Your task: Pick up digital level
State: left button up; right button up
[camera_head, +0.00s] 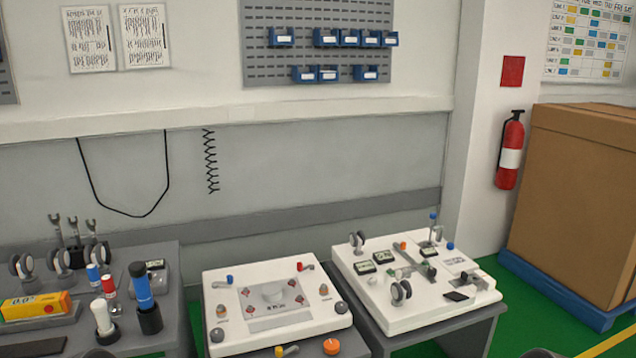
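The digital level (36,306) is an orange-and-yellow bar with a white display face that appears to read 0.0°. It lies on a grey block on the left grey table (150,345), near the left picture edge. No gripper fingers show, so I cannot tell where my grippers are relative to the level. Only dark rounded shapes show at the bottom edge, too cut off to identify.
Two white-topped carts, the middle one (220,278) and the right one (385,315), hold small parts. A large cardboard box (575,200) stands far right.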

aim_at(17, 309)
jog(key=u, duration=1.55)
jog(key=i+j+z, duration=0.1)
jog(key=z, duration=0.6)
jog(key=i+j+z, duration=0.3)
jog(key=j, duration=0.2)
jog(key=j+z, duration=0.25)
jog(key=j, duration=0.25)
jog(key=i+j+z, duration=0.1)
jog(key=j+z, duration=0.2)
jog(key=j, duration=0.95)
jog(key=i, duration=0.05)
